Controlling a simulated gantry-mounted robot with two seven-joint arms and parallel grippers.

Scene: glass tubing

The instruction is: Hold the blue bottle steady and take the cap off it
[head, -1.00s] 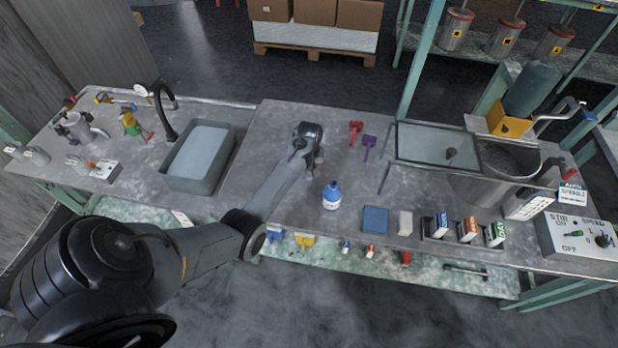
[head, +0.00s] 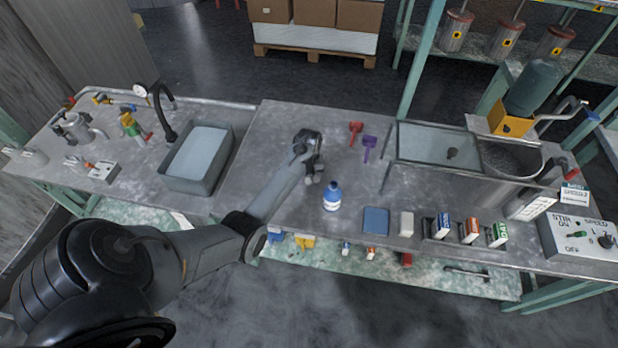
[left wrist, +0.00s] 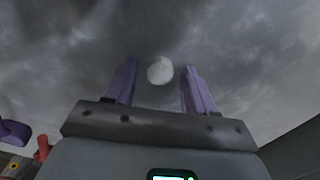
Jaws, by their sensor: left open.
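The blue bottle (head: 332,199) stands upright on the grey bench, in the middle of the head view. It has a pale band around its body, and its top end is too small to make out the cap clearly. My left gripper (head: 314,177) is just behind and to the left of the bottle, apart from it. In the left wrist view my left gripper (left wrist: 158,88) is open, with its two purple-grey fingers spread. A pale round disc (left wrist: 160,70) shows between them; I cannot tell whether it is the cap. My right gripper is in neither view.
A red scoop (head: 355,131) and a purple scoop (head: 369,146) lie behind my gripper. A blue pad (head: 376,221), a white block (head: 406,224) and several small boxes stand right of the bottle. A grey basin (head: 197,157) is to the left.

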